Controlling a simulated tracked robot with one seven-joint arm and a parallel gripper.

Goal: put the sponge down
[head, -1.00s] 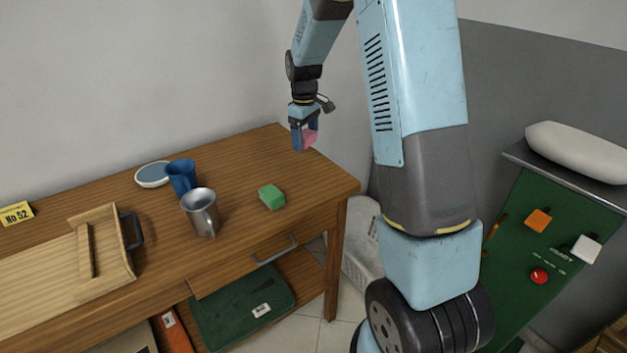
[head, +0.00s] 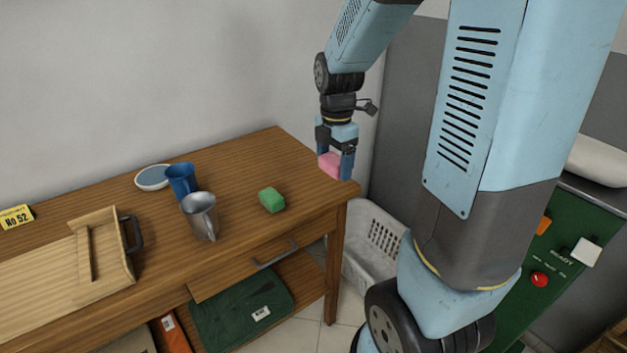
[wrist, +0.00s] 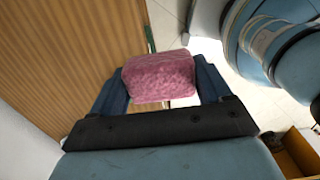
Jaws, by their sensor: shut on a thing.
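A pink sponge (head: 329,164) is held between the fingers of my gripper (head: 336,168), which is shut on it. The sponge also shows in the wrist view (wrist: 159,76), between the two blue fingers. In the head view my gripper hangs at the right end of the wooden table (head: 120,215), seemingly above its edge. In the wrist view the table top is to the left of the sponge and floor tiles are to the right. A green block, like a second sponge (head: 271,199), lies on the table near its front edge.
A metal mug (head: 200,214), a blue mug (head: 181,181) and a small round dish (head: 152,178) stand on the table. A wooden tray (head: 75,262) is at the left. A white basket (head: 372,245) stands on the floor right of the table. The table's back right area is clear.

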